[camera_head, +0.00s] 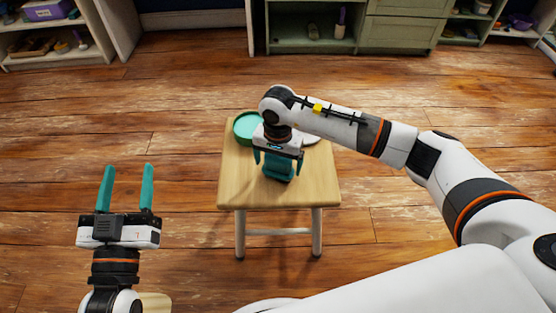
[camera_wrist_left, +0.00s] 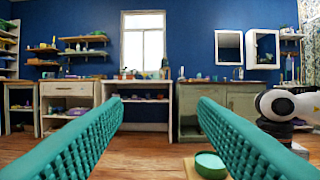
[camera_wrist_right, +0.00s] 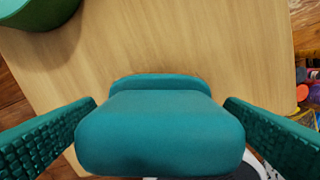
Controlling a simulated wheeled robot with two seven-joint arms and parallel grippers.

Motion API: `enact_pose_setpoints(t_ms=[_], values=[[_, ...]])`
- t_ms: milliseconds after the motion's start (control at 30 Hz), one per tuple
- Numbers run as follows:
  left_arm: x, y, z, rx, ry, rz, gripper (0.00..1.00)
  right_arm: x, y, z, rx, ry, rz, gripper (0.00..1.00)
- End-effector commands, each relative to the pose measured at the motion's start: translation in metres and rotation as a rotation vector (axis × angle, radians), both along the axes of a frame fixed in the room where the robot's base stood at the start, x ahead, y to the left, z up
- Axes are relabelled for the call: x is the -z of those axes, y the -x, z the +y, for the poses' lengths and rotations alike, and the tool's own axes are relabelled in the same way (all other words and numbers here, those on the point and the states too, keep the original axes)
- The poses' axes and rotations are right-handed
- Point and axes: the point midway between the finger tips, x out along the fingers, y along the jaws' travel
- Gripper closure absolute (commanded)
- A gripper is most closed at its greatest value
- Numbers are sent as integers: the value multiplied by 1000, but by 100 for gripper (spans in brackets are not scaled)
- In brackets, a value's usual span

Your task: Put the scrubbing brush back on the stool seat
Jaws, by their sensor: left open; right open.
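The wooden stool seat (camera_head: 320,188) stands in the middle of the floor in the head view. A teal block-shaped object, apparently the scrubbing brush (camera_head: 279,170), is at the seat under my right gripper (camera_head: 278,160). In the right wrist view the brush (camera_wrist_right: 160,130) lies between the two spread fingers, with the seat (camera_wrist_right: 200,40) behind it. The right gripper is open, pointing down; whether the brush rests fully on the wood is hard to tell. My left gripper (camera_head: 127,168) is open and empty, off to the left of the stool.
A green round dish (camera_head: 245,126) sits at the seat's back left corner. A white item (camera_head: 309,138) beside it is mostly hidden by my right arm. Shelves (camera_head: 62,38) and a green cabinet (camera_head: 400,30) line the far wall.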

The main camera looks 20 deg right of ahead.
Motion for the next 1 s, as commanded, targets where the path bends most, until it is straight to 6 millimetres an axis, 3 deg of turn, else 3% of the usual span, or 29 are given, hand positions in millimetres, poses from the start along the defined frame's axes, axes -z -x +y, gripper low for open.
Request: enact_pose_setpoints(t_ms=[1000], values=[[34,-2,5,-14,-59,223,47,-16,0,0,0,0,0,7]])
